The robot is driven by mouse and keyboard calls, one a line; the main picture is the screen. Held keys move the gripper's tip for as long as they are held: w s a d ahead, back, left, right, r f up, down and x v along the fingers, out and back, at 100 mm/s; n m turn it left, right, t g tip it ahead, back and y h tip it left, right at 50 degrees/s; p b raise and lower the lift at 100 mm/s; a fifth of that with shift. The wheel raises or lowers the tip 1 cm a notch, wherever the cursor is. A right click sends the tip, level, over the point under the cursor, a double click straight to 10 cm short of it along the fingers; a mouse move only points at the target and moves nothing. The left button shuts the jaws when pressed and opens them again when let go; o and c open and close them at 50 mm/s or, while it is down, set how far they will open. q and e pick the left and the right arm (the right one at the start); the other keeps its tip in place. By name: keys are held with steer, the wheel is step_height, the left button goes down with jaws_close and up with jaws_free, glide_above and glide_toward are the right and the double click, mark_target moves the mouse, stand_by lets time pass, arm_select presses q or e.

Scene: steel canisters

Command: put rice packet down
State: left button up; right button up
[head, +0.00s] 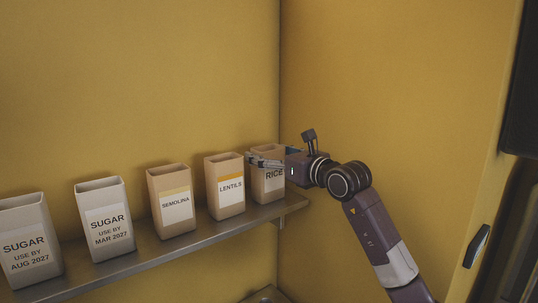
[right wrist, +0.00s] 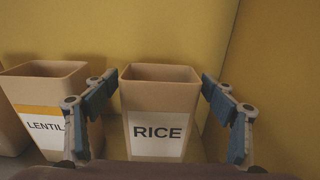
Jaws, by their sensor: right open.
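The rice packet (head: 268,181) stands upright at the right end of the shelf in the head view. It is tan, open at the top, with a white RICE label. In the right wrist view the rice packet (right wrist: 158,95) is in the middle, between the fingers. My right gripper (head: 262,163) reaches it from the right in the head view. In the right wrist view my right gripper (right wrist: 158,92) is open, one finger on each side of the packet, with a gap at the right finger. The packet's base is hidden in the wrist view. My left gripper is not in view.
The metal shelf (head: 150,262) also holds a lentils packet (head: 225,203) close to the left of the rice, then semolina (head: 172,212) and two sugar packets (head: 105,228), (head: 28,255). Yellow walls stand behind and to the right. The left finger is near the lentils packet (right wrist: 45,90).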

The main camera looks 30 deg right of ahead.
steer(key=shift+s, duration=0.2)
steer(key=s+d+b, duration=0.1)
steer(key=s+b, duration=0.5)
steer(key=s, duration=0.5)
steer(key=shift+s+r, duration=0.25)
steer(key=shift+s, duration=0.05)
